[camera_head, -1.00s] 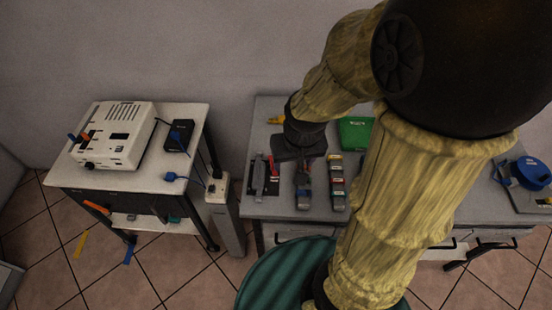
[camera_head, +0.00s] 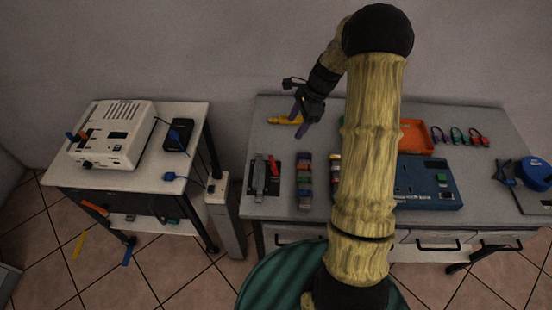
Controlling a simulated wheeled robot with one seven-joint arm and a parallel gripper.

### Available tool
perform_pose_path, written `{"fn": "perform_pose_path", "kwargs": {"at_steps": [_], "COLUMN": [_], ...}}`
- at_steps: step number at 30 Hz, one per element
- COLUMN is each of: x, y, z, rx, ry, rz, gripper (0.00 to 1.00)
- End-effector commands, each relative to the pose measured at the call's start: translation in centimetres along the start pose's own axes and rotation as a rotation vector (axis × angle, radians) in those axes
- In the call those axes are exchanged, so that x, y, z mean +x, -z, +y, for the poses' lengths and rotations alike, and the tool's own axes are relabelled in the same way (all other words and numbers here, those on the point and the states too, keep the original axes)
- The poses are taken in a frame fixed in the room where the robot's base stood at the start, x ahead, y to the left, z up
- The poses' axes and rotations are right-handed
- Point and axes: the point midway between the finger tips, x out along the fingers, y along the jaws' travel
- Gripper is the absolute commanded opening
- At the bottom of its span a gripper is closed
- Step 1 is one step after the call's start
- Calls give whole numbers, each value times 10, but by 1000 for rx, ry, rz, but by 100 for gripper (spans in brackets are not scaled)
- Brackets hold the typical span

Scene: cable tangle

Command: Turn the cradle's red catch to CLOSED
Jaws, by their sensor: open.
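The cradle (camera_head: 259,181) is a grey holder on a dark base plate, at the left end of the grey desk. Its red catch (camera_head: 273,165) is a small lever on the right side of the plate, slanting in the picture. Any CLOSED marking is too small to read. My gripper (camera_head: 299,121), with purple fingers, is open behind and to the right of the cradle, apart from the catch. It is close to a yellow tool (camera_head: 284,120) at the desk's back; I cannot tell whether they touch.
A strip of coloured blocks (camera_head: 304,181) lies just right of the cradle; my arm partly covers a second strip. A blue device (camera_head: 430,184), an orange tray (camera_head: 412,135) and several coloured cable loops (camera_head: 458,135) lie further right. A white cart (camera_head: 150,180) stands left.

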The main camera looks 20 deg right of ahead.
Motion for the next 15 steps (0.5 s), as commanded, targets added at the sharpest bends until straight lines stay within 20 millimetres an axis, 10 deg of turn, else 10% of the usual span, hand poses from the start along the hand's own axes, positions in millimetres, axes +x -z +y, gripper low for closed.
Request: {"fn": "perform_pose_path", "kwargs": {"at_steps": [15], "x": [30], "y": [-1], "z": [1], "rx": [-5], "ry": [-4], "rz": [0], "gripper": [62]}}
